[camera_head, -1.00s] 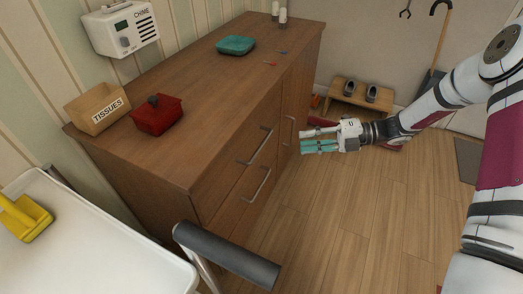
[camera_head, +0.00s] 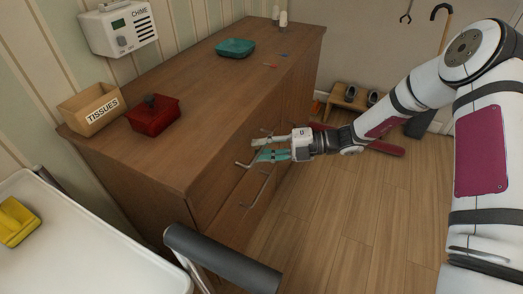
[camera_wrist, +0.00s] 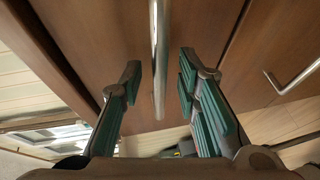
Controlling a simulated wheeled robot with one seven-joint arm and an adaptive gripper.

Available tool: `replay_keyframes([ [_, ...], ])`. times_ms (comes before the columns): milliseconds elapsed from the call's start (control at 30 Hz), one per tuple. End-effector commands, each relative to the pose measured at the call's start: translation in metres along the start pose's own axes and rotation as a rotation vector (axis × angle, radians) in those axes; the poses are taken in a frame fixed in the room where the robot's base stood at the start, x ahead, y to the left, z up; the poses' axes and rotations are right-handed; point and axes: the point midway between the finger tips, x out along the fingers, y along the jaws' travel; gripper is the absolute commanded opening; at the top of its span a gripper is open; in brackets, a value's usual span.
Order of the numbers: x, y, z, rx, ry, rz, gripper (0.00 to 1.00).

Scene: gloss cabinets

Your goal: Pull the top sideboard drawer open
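The wooden sideboard (camera_head: 215,120) stands along the wall, its drawer front facing right in the head view. The top drawer looks shut. Its metal bar handle (camera_head: 243,165) is partly covered by my gripper (camera_head: 256,149) in the head view. In the wrist view a metal bar handle (camera_wrist: 159,60) runs down between the two teal-padded fingers of my gripper (camera_wrist: 158,88). The fingers are spread, with a visible gap on each side of the bar. A lower drawer handle (camera_head: 259,190) shows below my gripper.
On the sideboard are a tissue box (camera_head: 90,108), a red container (camera_head: 153,114) and a teal dish (camera_head: 235,47). Another bar handle (camera_wrist: 294,78) is at the right in the wrist view. A white-topped cart (camera_head: 75,240) stands in front at left.

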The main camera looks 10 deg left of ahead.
Motion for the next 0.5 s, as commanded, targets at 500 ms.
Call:
replay_keyframes([
  [500, 0.0046, 0.0001, -0.0001, 0.000, 0.000, 0.000, 0.00],
])
